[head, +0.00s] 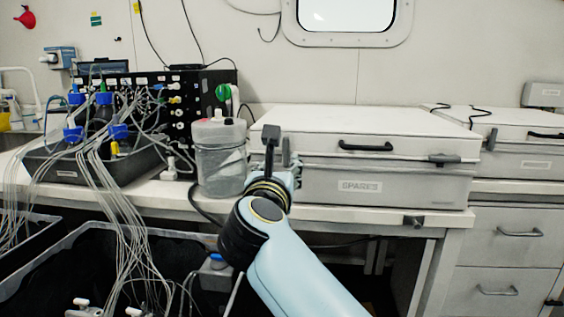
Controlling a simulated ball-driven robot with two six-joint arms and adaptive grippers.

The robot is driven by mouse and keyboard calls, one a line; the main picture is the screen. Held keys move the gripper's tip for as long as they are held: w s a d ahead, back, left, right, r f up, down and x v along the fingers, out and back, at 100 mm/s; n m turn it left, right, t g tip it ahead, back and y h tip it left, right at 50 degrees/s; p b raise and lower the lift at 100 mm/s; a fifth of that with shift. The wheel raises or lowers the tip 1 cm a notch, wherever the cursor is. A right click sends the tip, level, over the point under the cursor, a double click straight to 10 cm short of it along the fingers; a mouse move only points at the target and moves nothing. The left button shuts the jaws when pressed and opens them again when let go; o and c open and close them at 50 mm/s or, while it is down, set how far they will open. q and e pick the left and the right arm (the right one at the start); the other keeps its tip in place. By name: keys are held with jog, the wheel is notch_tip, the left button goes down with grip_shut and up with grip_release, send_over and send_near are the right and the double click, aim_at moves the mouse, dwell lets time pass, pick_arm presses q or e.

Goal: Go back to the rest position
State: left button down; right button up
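My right arm, pale blue with a black and gold wrist, reaches in from the lower right. My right gripper (278,150) points away from me at the front of the grey SPARES case (383,188), just right of the clear jug (220,172). I see it mostly from behind, with the wrist covering much of it. I cannot tell whether its fingers are apart, whether it touches the case, or whether it holds anything. My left gripper is not in view.
The case and jug stand on a white bench (350,217). At left, a dark tray (60,165) holds blue-capped bottles; many thin tubes hang into a black bin (180,237) below. A black panel (190,105) stands behind. Drawers (508,235) are at right.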

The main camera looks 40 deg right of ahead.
jog(key=shift+s+a, duration=0.1)
dwell(0.5)
jog(key=s+a+f+n+y, duration=0.2)
jog(key=s+f+n+y, duration=0.15)
jog(key=f+n, duration=0.8)
jog(key=s+a+f+n+t+y, duration=0.1)
jog(key=s+a+f+n+y, duration=0.2)
jog(key=f+n, duration=0.85)
jog(key=s+a+f+n+y, duration=0.2)
jog(key=s+f+n+y, duration=0.3)
jog(key=f, duration=1.2)
jog(key=s+f+n+g, duration=0.4)
jog(key=s+f+n, duration=0.2)
jog(key=s, duration=0.5)
jog(key=s+f+n+g+y, duration=0.1)
jog(key=s+f+n+g, duration=0.2)
jog(key=s+f+n, duration=0.3)
jog(key=s+f+n+g, duration=0.4)
jog(key=s+f+n, duration=0.2)
jog(key=s, duration=1)
jog(key=shift+s+a+f+n+g+y, duration=0.3)
jog(key=shift+s+f+n+y, duration=0.1)
jog(key=shift+f, duration=0.35)
